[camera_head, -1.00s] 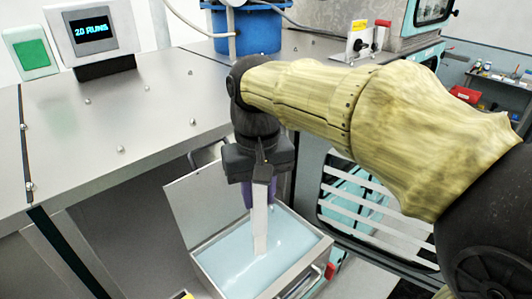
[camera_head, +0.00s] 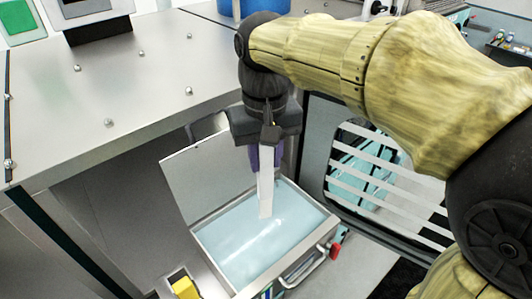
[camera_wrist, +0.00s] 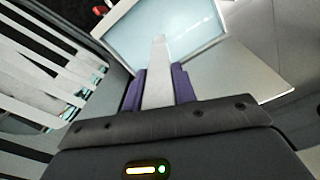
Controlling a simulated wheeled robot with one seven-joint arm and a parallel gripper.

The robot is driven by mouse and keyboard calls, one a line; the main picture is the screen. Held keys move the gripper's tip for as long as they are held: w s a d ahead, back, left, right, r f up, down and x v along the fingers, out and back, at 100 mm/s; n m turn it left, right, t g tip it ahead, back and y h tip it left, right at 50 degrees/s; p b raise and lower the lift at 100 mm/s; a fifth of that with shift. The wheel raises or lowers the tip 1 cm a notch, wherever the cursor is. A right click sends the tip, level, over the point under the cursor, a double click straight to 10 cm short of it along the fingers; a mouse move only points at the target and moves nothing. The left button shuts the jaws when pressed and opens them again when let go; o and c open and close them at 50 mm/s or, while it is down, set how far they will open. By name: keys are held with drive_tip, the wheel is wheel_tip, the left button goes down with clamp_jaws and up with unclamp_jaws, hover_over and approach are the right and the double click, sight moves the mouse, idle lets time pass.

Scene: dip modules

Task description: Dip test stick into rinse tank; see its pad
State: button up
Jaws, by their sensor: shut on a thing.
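My gripper (camera_head: 267,156) is shut on the white test stick (camera_head: 266,190), which points down over the rinse tank (camera_head: 328,228). The tank is an open metal box of pale blue liquid (camera_head: 250,250). The stick's lower end is over the back part of the liquid; I cannot tell whether it touches the surface. In the wrist view, the stick (camera_wrist: 158,78) runs out between the purple fingers (camera_wrist: 158,88) towards the tank's liquid (camera_wrist: 185,25). The stick looks plain white, and no coloured pad can be made out.
The tank's raised lid (camera_head: 205,175) stands at its back left. A metal bench (camera_head: 110,95) with bolts lies to the left. A slatted opening (camera_head: 385,185) is to the right. A yellow item (camera_head: 185,288) sits at the tank's front left, and a red part (camera_head: 335,250) at its right.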

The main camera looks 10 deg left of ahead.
drive_tip(key=shift+s+f+b, duration=0.15)
drive_tip(key=shift+f+b, duration=4.55)
drive_tip(key=shift+f, duration=2)
drive_tip(key=shift+r, duration=0.15)
wheel_tip(320, 180, up, 14)
drive_tip(key=p, duration=1.3)
drive_tip(key=shift+r+p, duration=0.25)
drive_tip(key=shift+p, duration=0.1)
